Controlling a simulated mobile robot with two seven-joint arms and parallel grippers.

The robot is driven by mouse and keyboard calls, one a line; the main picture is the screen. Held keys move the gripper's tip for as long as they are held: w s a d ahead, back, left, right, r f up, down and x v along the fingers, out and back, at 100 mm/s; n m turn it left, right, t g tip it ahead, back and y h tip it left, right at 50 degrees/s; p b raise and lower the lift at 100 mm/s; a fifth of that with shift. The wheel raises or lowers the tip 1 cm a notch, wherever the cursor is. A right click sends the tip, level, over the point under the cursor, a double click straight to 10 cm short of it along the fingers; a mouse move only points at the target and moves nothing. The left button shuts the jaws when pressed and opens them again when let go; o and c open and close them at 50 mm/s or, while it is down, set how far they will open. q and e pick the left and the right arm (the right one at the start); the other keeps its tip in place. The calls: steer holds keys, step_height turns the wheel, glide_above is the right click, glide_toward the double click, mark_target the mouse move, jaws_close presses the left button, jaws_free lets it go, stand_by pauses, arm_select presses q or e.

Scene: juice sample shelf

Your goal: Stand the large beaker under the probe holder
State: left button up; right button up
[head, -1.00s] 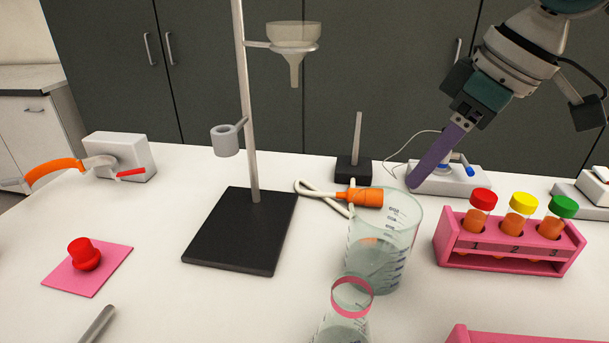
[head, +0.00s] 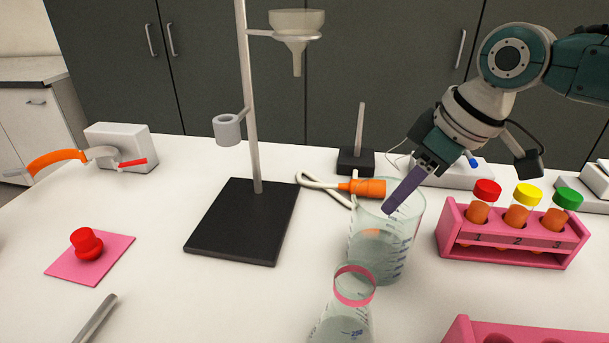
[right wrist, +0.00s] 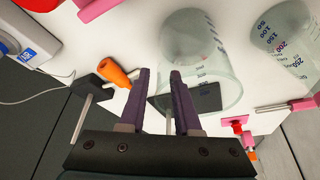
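The large beaker (head: 385,262), clear with blue marks, stands upright on the white table, right of the stand's black base (head: 230,245). It appears empty. A grey cup-shaped holder (head: 228,129), apparently the probe holder, is clamped low on the stand's rod, above the left part of the base. My right gripper (head: 390,207) is at the beaker's upper rim with its purple fingers angled down. In the right wrist view its fingers (right wrist: 158,74) are apart and empty, with the beaker (right wrist: 200,45) just beyond. Whether they touch the rim is unclear. My left gripper is not in view.
A flask (head: 343,325) with a pink band stands in front of the beaker. An orange-handled probe (head: 365,188) with a cable lies behind it. A pink tube rack (head: 510,245) is right. A funnel (head: 296,30) hangs above. Table between base and beaker is clear.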

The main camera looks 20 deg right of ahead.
jaws_close()
stand_by(1.1)
